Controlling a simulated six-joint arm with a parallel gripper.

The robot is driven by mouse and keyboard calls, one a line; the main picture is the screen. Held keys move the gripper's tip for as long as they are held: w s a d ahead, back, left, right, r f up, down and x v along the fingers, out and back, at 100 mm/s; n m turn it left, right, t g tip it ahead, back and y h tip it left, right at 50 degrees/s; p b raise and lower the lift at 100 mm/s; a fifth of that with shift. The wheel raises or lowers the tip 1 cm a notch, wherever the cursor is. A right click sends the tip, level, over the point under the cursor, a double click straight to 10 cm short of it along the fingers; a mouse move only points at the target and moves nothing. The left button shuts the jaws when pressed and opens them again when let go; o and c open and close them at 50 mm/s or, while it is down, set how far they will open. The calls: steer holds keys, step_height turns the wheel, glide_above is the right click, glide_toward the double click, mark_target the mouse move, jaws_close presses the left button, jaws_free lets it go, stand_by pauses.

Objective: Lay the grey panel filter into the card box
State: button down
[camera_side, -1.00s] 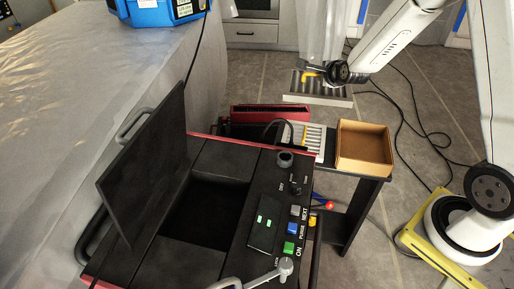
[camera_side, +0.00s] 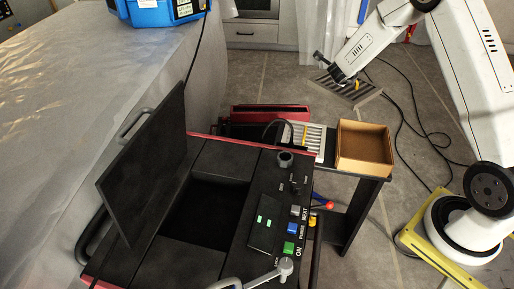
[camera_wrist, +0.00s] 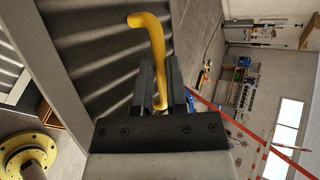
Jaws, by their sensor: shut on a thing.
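The grey panel filter (camera_side: 371,93) is a slatted panel held in the air, tilted, at the upper right of the side view. My gripper (camera_side: 353,84) is shut on its yellow handle. In the wrist view, the gripper fingers (camera_wrist: 160,88) pinch the yellow hook-shaped handle, and the filter's grey slats and frame (camera_wrist: 100,45) fill the upper left. The card box (camera_side: 364,169) is an open, tan, empty box on the black stand. It is below the filter in the side picture, apart from it.
A white slatted panel (camera_side: 315,139) with a yellow handle lies left of the card box. A red tray (camera_side: 270,109) sits behind it. The black machine with its raised lid (camera_side: 150,170) fills the lower left. Cables (camera_side: 402,125) lie on the floor at the right.

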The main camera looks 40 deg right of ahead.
steer(key=s+d+f+m+g+h, duration=0.1)
steer(key=s+d+f+m+g, duration=0.4)
steer(key=f+m+g, duration=0.15)
steer(key=m+g+y, duration=0.1)
steer(key=m+g, duration=0.3)
glide_above(357, 150)
step_height(357, 150, down, 13)
steer(key=shift+f, duration=0.15)
steer(key=shift+f, duration=0.15)
steer(key=shift+f, duration=1.95)
steer(key=shift+s+f, duration=0.1)
steer(key=c, duration=0.7)
jaws_free()
steer(key=shift+o, duration=0.2)
steer(key=v, duration=1.2)
